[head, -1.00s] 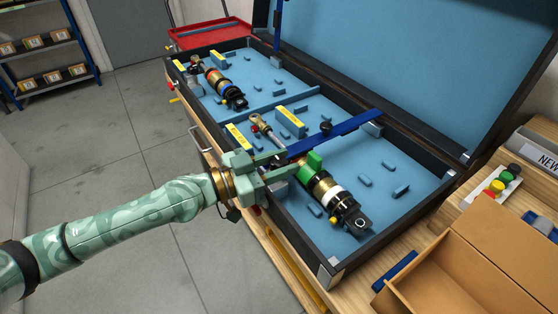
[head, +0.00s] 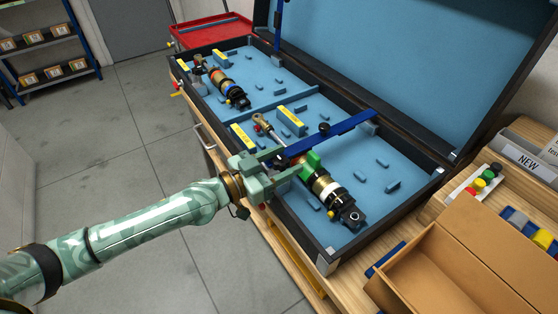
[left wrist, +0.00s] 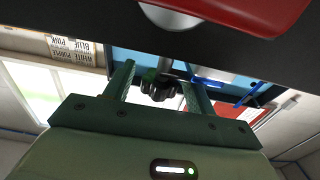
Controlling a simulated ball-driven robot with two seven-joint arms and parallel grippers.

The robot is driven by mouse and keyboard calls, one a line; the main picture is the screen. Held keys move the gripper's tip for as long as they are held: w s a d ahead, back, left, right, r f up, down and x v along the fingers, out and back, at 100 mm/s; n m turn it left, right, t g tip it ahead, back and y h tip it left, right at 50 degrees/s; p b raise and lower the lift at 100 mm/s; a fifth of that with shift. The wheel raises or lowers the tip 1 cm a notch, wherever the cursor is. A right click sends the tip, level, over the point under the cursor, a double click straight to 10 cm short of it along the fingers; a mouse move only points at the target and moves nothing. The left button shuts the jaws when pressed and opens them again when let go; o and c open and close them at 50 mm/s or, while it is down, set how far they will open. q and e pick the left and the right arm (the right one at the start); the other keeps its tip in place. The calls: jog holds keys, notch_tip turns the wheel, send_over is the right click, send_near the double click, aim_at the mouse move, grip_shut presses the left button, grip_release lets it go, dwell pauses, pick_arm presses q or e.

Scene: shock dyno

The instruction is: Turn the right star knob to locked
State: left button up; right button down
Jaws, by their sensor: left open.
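My left gripper (head: 292,161) is open at the near edge of the case, by the near end of a blue bar (head: 350,123). A dark star knob (left wrist: 158,87) shows between its two fingers in the left wrist view, with a gap on each side. In the head view the fingers largely hide this knob. A shock absorber with a green end (head: 325,185) lies in the blue foam beside the gripper. No lock marking is readable. My right gripper is not in view.
The open case has a dark rim (head: 395,220) and a raised lid (head: 390,60). Another shock (head: 227,85) lies in its far left part. A cardboard box (head: 455,260) and coloured buttons (head: 483,180) are at right. The floor at left is clear.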

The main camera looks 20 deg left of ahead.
pick_arm(q)
jog(key=shift+s+a+f, duration=0.1)
jog(key=shift+s+a, duration=0.1)
jog(key=shift+s, duration=0.1)
jog(key=v, duration=1.5)
jog(key=shift+s+a+p, duration=0.2)
jog(key=shift+a+p, duration=0.05)
jog(key=shift+p, duration=0.1)
